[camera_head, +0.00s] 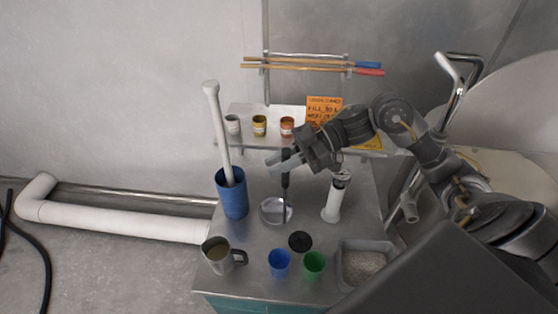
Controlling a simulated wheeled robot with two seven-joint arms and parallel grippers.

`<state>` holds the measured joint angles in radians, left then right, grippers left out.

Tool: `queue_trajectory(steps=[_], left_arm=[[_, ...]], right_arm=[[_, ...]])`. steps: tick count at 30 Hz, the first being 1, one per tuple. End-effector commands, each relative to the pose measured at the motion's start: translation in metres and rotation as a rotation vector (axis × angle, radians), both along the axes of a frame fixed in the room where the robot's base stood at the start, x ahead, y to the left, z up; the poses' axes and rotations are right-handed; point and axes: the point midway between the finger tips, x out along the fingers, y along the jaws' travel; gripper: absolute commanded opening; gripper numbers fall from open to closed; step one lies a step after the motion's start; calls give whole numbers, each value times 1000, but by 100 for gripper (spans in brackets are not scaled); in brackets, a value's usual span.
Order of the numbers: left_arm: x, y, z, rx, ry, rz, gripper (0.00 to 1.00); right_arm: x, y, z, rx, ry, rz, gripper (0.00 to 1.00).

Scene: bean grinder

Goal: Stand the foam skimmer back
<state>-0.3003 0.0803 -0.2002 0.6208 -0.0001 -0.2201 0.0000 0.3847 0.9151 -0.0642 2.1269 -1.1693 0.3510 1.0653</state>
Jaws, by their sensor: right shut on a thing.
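My right gripper (288,163) reaches in from the right over the table. It is shut on the dark upright handle of what looks like the foam skimmer (285,186). The handle runs down in front of a round pale metal dish (268,210). I cannot tell whether the skimmer's lower end touches the dish or the table. A tall blue holder (232,200) stands to the left, with a long white rod (218,125) leaning in it. My left gripper is not in view.
A metal jug (218,258), blue cup (279,264), green cup (313,264) and black disc (300,241) are near the front. A white cylinder (333,203) stands right of the dish. A tray of grains (344,281) is front right. Small pots (259,126) line the back shelf.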

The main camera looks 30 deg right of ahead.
Motion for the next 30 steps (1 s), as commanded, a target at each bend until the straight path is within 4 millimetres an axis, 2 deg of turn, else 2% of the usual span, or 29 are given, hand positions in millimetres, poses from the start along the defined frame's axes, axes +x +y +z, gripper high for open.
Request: queue_trajectory(steps=[5, 6, 11, 22, 26, 30], left_arm=[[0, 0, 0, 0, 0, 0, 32], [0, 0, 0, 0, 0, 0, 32], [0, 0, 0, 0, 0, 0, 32], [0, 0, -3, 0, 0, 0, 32], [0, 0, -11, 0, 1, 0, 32], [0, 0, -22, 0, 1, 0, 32]], right_arm=[[0, 0, 1, 1, -1, -1, 0], [0, 0, 1, 1, -1, -1, 23], [0, 0, 1, 1, -1, 0, 44], [-1, -6, 0, -2, 2, -2, 44], [-5, -25, 4, -5, 2, -4, 44], [-11, -51, 14, -5, 1, -4, 44]])
